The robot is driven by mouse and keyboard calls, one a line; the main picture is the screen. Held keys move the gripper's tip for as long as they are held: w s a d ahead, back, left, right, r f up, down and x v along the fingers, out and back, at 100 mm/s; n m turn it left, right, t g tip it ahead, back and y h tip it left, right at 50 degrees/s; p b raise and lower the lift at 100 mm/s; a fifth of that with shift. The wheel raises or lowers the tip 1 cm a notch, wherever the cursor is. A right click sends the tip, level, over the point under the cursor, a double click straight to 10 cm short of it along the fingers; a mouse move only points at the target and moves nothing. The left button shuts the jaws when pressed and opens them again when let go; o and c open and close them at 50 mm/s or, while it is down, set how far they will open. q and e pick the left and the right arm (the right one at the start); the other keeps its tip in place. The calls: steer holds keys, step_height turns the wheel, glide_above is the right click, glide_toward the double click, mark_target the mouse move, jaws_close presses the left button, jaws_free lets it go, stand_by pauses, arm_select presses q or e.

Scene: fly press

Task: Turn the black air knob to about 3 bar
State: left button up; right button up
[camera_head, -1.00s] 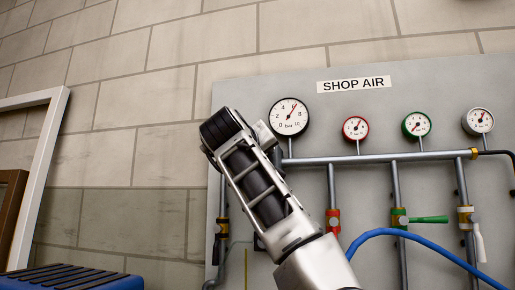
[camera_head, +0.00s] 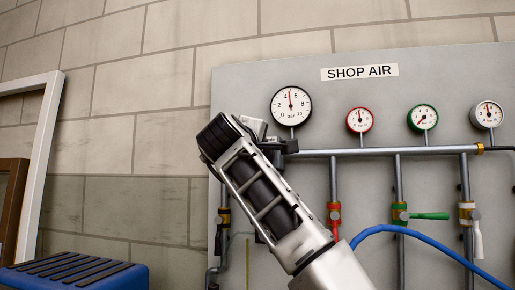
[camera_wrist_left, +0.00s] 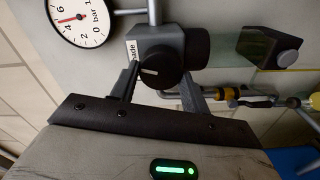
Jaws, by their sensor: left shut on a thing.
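The black air knob (camera_wrist_left: 160,66), with a pale pointer mark, sits on a grey regulator block (camera_wrist_left: 152,40) in the left wrist view. My left gripper (camera_wrist_left: 160,85) is shut on the knob, one finger on each side. In the head view my left arm and gripper (camera_head: 262,150) reach up to the regulator and hide the knob. The large white gauge (camera_head: 291,105) above it has its red needle almost straight up, between 4 and 6, near 5 bar. The gauge also shows in the left wrist view (camera_wrist_left: 82,18). My right gripper is in neither view.
Three smaller gauges, red-rimmed (camera_head: 360,120), green-rimmed (camera_head: 422,118) and white (camera_head: 487,114), stand above a horizontal pipe (camera_head: 380,151). Valves and a blue hose (camera_head: 420,240) are below. A blue slatted box (camera_head: 75,275) is at lower left.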

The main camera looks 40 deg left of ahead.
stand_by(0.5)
arm_select(q)
steer(key=o, duration=1)
steer(key=b+v, duration=0.2)
steer(key=v, duration=1.4)
